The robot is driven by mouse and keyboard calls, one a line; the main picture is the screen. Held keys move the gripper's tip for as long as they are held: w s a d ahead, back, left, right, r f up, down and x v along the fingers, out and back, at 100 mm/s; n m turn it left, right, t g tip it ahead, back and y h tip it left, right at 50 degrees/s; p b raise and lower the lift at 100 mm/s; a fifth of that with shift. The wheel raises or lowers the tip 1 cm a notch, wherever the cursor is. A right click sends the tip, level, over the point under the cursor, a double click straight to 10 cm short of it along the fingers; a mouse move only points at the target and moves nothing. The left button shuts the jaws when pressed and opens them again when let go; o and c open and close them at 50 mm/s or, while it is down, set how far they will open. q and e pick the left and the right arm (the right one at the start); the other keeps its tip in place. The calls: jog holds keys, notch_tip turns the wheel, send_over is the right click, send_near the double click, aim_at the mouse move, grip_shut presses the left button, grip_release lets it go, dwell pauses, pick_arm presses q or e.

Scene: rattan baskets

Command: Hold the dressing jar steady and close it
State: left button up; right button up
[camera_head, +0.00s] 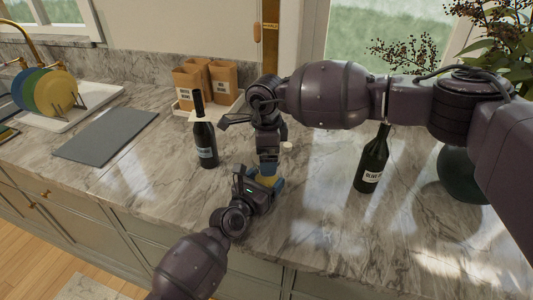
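A small yellowish object, which looks like the dressing jar (266,181), stands on the marble counter near its front edge, mostly hidden by my grippers. My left gripper (264,183) comes up from the bottom, with its blue-tipped fingers on either side of the jar, seemingly closed on it. My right gripper (268,168) points down from above, its tips at or just over the jar's top. I cannot tell whether it is touching or holding a lid. A small round white item (287,146) shows just behind the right gripper; I cannot tell whether it is a lid.
Dark bottles stand on the counter at left (205,140) and right (372,160). Brown canisters (207,82) on a tray are behind. A grey mat (105,136) and a plate rack (58,95) are at left, a green vase (462,175) at right. The front counter around the jar is clear.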

notch_tip(320, 180, up, 12)
dwell(0.5)
pick_arm(q)
jog(key=o, duration=1.7)
jog(key=v, duration=1)
jog(key=shift+s+a, duration=0.2)
jog(key=shift+s, duration=0.15)
pick_arm(e)
jog(key=shift+f, duration=0.15)
pick_arm(q)
jog(key=shift+s+f, duration=0.1)
pick_arm(e)
jog(key=shift+s, duration=0.1)
